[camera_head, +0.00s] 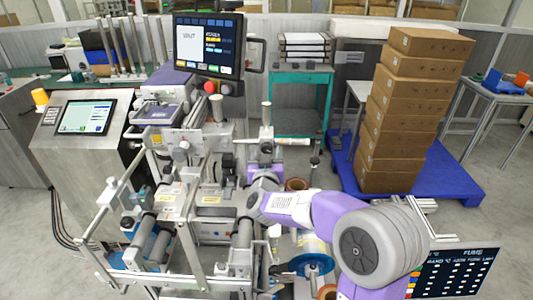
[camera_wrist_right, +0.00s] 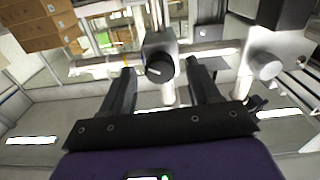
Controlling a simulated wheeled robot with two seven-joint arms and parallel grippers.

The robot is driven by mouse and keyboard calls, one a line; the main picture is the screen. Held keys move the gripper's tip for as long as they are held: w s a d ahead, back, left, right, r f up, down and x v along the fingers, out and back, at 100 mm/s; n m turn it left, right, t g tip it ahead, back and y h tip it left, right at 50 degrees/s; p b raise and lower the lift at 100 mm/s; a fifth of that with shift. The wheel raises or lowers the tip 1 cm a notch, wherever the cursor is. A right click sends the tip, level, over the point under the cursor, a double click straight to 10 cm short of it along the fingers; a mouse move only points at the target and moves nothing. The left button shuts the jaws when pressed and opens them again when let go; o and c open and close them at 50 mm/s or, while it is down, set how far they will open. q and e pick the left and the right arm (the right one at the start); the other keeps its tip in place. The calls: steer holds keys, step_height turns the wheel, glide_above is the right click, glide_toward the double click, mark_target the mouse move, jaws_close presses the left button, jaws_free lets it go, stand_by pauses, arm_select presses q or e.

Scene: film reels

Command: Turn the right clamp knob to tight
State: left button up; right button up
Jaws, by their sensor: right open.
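In the right wrist view a round black knob (camera_wrist_right: 159,68) with a white pointer line sits on a dark clamp block (camera_wrist_right: 158,42). The block is on a horizontal metal bar (camera_wrist_right: 208,52). My right gripper (camera_wrist_right: 160,73) is open, with one finger on each side of the knob. Gaps show between the fingers and the knob, so I see no grip on it. In the head view my right gripper (camera_head: 265,160) is at the machine's middle, below an upright post (camera_head: 266,113). The knob is too small or hidden to tell there. My left gripper is not in view.
A silver knob and block (camera_wrist_right: 265,66) stand close to the right finger in the wrist view. The machine's monitor (camera_head: 209,44) is above and left in the head view. Stacked cartons (camera_head: 408,110) stand on a blue pallet (camera_head: 455,178) at right.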

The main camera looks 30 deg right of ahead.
steer(key=p+v, duration=0.1)
steer(key=v, duration=0.6)
steer(key=shift+s+a, duration=0.1)
steer(key=shift+s, duration=0.05)
